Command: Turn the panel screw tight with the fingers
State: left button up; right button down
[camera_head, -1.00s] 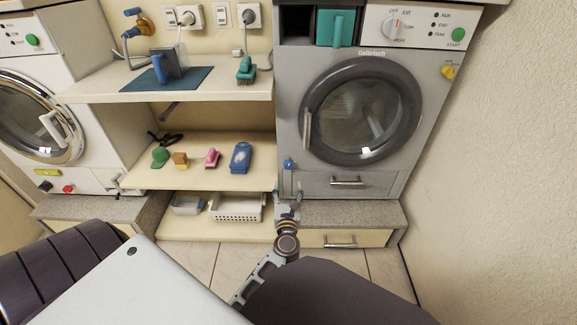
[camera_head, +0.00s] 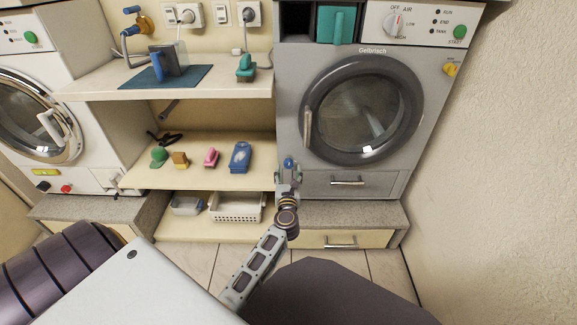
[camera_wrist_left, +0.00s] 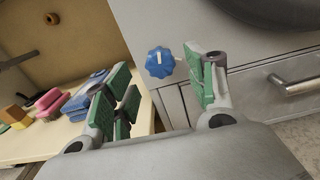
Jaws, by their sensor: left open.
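The panel screw is a blue, lobed knob (camera_head: 289,163) on the lower left front of the grey dryer, beside the lower panel. In the left wrist view the blue knob (camera_wrist_left: 160,62) has a pale mark across its face. My left gripper (camera_head: 288,176) is just below the knob in the head view, fingers pointing up at it. In the left wrist view its green-padded fingers stand apart, and the knob shows between and beyond their tips. Nothing is held, and I see no contact with the knob. My right gripper is not in view.
The dryer's drawer handle (camera_head: 347,182) is right of the knob. Left is an open shelf (camera_head: 200,176) with a green brush, a yellow block, a pink brush and a blue item. A white basket (camera_head: 237,208) sits below. A wall closes off the right.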

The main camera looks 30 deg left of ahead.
aim_at(288, 165)
pick_arm(q)
jog(key=shift+b+x, duration=0.65)
jog(key=shift+x, duration=2.1)
jog(key=shift+c, duration=0.5)
jog(key=c, duration=1)
